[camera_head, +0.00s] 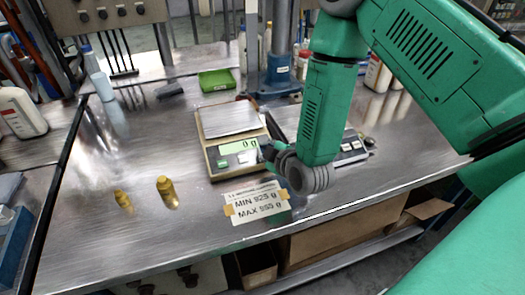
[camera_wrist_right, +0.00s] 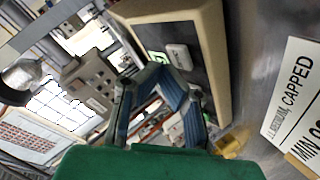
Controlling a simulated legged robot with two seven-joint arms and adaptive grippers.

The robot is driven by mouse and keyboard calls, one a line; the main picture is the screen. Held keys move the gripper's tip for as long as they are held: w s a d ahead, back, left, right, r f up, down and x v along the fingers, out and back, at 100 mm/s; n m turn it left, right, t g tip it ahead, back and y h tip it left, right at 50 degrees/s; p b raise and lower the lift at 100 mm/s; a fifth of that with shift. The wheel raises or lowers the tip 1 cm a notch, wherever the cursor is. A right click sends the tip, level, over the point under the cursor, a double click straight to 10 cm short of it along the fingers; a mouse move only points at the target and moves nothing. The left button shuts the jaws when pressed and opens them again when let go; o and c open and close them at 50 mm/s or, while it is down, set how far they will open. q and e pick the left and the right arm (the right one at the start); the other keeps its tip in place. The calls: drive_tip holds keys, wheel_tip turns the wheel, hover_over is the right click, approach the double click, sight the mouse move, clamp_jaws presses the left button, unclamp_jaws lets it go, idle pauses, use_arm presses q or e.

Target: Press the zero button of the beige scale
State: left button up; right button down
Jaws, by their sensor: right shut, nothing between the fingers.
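The beige scale (camera_head: 211,152) stands on the metal bench with a bare steel pan (camera_head: 229,119). My right gripper (camera_head: 268,151) is shut and empty at the scale's front right corner. In the right wrist view its fingers (camera_wrist_right: 158,78) are close to the scale's front panel, beside a white button (camera_wrist_right: 177,56). I cannot tell whether they touch it. My left gripper is not in view.
A sign reading MIN 925 g, MAX 955 g (camera_head: 256,203) lies in front of the scale. A green tray (camera_head: 216,80) sits behind. Another device (camera_head: 351,149) is right of my arm.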

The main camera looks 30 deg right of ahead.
drive_tip(key=shift+r, duration=0.25)
drive_tip(key=r+p, duration=0.1)
drive_tip(key=s+r+p, duration=0.1)
drive_tip(key=r, duration=0.1)
drive_tip(key=s+r+p, duration=0.1)
drive_tip(key=p, duration=0.1)
drive_tip(key=shift+a+r, duration=0.2)
drive_tip(key=shift+r, duration=0.1)
drive_tip(key=shift+w, duration=0.1)
idle(0.8)
